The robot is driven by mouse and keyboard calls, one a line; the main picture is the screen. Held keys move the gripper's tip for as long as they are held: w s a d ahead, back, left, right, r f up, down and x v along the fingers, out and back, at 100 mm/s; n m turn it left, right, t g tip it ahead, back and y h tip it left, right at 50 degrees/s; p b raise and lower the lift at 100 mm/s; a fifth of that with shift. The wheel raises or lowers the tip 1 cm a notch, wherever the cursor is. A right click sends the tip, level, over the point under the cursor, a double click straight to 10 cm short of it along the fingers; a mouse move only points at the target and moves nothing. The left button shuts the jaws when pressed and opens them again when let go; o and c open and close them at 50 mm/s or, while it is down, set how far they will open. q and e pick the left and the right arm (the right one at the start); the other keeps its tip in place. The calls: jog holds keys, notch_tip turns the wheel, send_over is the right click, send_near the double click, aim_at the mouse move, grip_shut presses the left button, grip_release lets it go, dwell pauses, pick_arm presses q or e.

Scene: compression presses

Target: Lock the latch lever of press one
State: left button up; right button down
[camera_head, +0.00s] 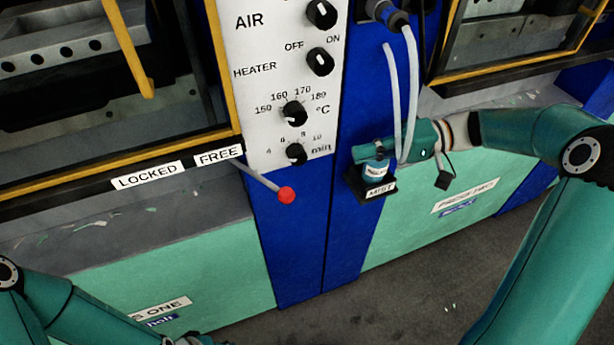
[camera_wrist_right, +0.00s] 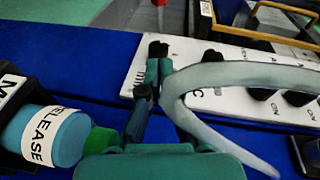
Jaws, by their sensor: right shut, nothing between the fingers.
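The latch lever of press one ends in a red knob (camera_head: 287,195). Its thin rod comes out by the FREE label (camera_head: 219,156), to the right of the LOCKED label (camera_head: 147,175). The knob also shows at the top edge of the right wrist view (camera_wrist_right: 160,2). My right gripper (camera_head: 358,153) is shut and empty, to the right of the knob and apart from it. In the right wrist view its fingertips (camera_wrist_right: 157,52) are together over the control panel edge. My left arm is at the lower left; its gripper is barely visible at the bottom edge.
A release-agent bottle (camera_head: 376,170) stands in a black MIST holder (camera_head: 372,190) just below my right gripper. It is close beside it in the wrist view (camera_wrist_right: 60,136). A pale hose (camera_head: 410,90) hangs near that wrist. The white control panel (camera_head: 262,110) rises above the lever.

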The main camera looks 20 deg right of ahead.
jog(key=s+p+x, duration=0.1)
jog(key=s+x, duration=0.1)
jog(key=x, duration=0.9)
jog(key=shift+s+a+f+p, duration=0.25)
jog(key=shift+s+a+p, duration=0.15)
jog(key=shift+a, duration=0.1)
